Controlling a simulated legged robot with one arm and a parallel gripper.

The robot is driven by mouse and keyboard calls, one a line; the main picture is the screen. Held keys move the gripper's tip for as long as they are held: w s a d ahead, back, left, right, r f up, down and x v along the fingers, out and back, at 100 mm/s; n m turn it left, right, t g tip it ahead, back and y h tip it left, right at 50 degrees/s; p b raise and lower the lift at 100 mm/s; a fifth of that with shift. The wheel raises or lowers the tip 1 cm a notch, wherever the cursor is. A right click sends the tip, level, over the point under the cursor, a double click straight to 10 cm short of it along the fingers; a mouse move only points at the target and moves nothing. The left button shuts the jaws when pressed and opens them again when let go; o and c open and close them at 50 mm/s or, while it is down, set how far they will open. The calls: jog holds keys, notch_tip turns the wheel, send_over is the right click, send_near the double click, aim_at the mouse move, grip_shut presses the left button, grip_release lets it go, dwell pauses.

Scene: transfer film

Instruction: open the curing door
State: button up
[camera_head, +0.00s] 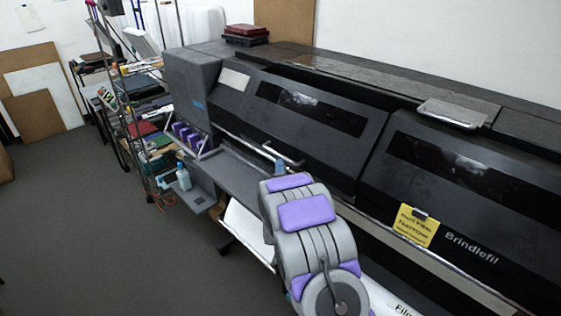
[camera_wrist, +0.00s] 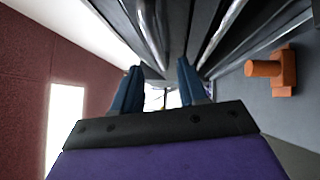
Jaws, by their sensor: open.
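The large black printer has a left front door (camera_head: 345,146) with a dark window and a right front door (camera_head: 400,185) with another window. Both look shut; I cannot tell which is the curing door. A silver bar (camera_head: 295,162) runs along the left door's lower edge. My gripper (camera_head: 279,164) is at that bar, its blue tip showing just above my arm, which hides the rest. In the wrist view my gripper (camera_wrist: 159,88) has its two blue fingers apart, with metal rails ahead. I cannot tell whether they touch the bar.
An orange knob-like fitting (camera_wrist: 268,69) sits on a grey panel at right in the wrist view. A cluttered wire shelf (camera_head: 140,110) stands at the printer's left end. A blue bottle (camera_head: 183,178) is on a low ledge. Grey floor (camera_head: 90,240) is clear at left.

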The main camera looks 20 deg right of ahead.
jog(key=shift+b+x, duration=0.35)
jog(key=shift+x, duration=2.6)
jog(key=shift+f, duration=0.1)
grip_shut()
